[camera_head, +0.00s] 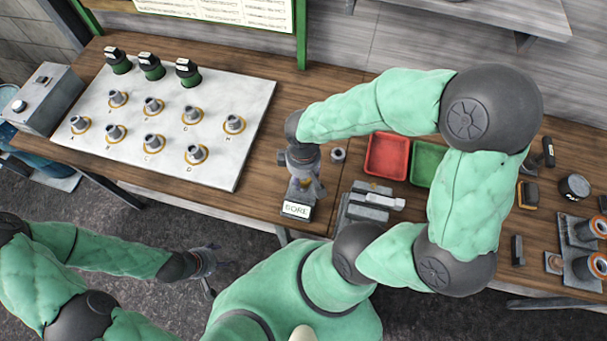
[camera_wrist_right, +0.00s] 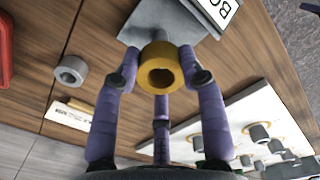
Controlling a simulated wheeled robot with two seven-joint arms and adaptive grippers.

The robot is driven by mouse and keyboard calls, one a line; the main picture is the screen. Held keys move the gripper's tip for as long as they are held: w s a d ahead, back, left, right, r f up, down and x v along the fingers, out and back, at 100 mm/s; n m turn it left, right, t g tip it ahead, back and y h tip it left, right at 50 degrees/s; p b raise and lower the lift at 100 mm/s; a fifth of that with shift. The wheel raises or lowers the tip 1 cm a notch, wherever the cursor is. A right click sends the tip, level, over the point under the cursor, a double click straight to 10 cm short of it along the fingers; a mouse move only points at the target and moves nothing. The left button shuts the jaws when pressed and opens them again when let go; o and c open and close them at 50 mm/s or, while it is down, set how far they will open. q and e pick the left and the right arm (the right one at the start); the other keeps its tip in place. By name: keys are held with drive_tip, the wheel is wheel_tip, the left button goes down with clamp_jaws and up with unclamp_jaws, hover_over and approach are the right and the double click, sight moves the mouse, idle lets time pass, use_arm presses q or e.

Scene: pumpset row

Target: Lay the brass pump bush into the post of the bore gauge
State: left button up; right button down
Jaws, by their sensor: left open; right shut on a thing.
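The brass pump bush (camera_wrist_right: 160,68) is a thick yellow ring, held between the purple fingers of my right gripper (camera_wrist_right: 160,84). In the head view my right gripper (camera_head: 303,178) points down just behind the bore gauge's label (camera_head: 296,209), which reads BORE. In the right wrist view the gauge's grey body (camera_wrist_right: 178,22) lies just beyond the bush; I cannot tell whether they touch. My left gripper (camera_head: 207,268) is open and empty, in front of the table and over the floor.
A grey ring (camera_head: 338,154) stands right of my right gripper and shows in the wrist view (camera_wrist_right: 71,70). A red tray (camera_head: 387,156) and a green tray (camera_head: 427,163) are further right. A pale board (camera_head: 215,165) with several lettered posts lies left.

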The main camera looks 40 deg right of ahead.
sight(304, 184)
drive_tip(key=shift+f, duration=0.2)
drive_tip(key=shift+f+b, duration=1.15)
drive_tip(key=shift+b, duration=0.05)
drive_tip(key=shift+f, duration=0.25)
drive_tip(key=shift+f+b, duration=1)
drive_tip(key=shift+b, duration=0.05)
drive_tip(key=shift+r, duration=0.1)
drive_tip(key=c, duration=0.6)
unclamp_jaws()
drive_tip(key=shift+c, duration=0.2)
